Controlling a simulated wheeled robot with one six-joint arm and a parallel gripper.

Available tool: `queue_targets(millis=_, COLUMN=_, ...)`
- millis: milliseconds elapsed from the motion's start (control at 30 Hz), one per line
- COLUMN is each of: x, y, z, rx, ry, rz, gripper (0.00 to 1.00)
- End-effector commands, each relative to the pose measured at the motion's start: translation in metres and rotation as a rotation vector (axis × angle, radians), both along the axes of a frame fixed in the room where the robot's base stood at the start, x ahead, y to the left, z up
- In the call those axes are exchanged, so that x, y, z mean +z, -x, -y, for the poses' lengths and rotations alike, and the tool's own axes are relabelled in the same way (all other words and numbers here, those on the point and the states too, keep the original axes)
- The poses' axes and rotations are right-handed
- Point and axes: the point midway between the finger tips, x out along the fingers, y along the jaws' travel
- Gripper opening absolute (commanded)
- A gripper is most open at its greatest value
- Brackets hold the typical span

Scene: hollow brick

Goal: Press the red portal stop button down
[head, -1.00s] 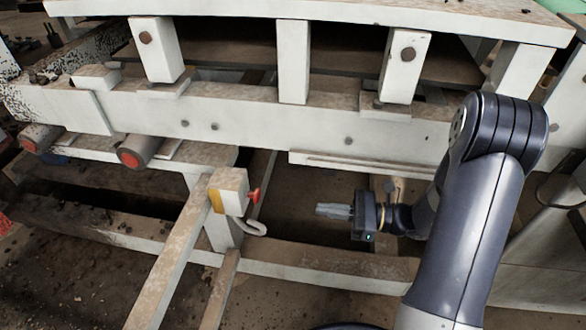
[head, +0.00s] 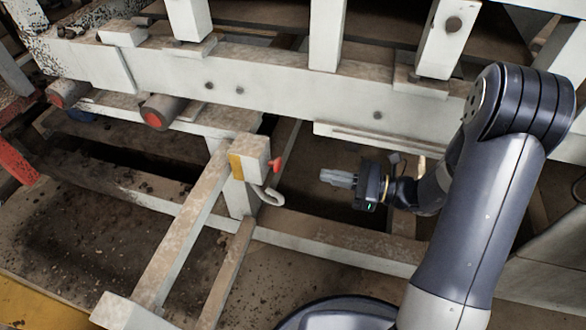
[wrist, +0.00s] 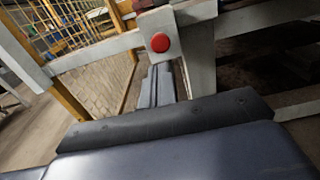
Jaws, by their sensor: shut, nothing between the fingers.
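The red portal stop button (head: 275,164) sticks out from the right side of a small white and yellow box (head: 253,156) on a white post. In the wrist view the button (wrist: 160,42) shows face-on as a round red disc, just above my fingertips. My gripper (head: 324,177) is shut and empty, pointing left toward the button. It is to the right of the button and slightly lower in the head view, with a clear gap between them. In the wrist view the shut fingers (wrist: 157,84) lie below the button.
A grey curved pipe (head: 268,197) hangs below the box. A long white beam (head: 270,95) runs above my gripper, and a lower white rail (head: 340,252) runs below it. Two red-ended rollers lie at the left. The space between gripper and button looks free.

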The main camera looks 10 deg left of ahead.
Motion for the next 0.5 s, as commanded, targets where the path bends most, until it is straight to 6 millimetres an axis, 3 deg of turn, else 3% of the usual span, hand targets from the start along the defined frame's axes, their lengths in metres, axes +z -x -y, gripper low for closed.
queue_targets(millis=300, x=-0.002, y=-0.003, z=-0.057, rx=0.005, ry=0.000, rz=0.001, gripper=0.00)
queue_targets(millis=500, x=-0.002, y=-0.006, z=-0.082, rx=0.003, ry=-0.001, rz=0.001, gripper=0.00)
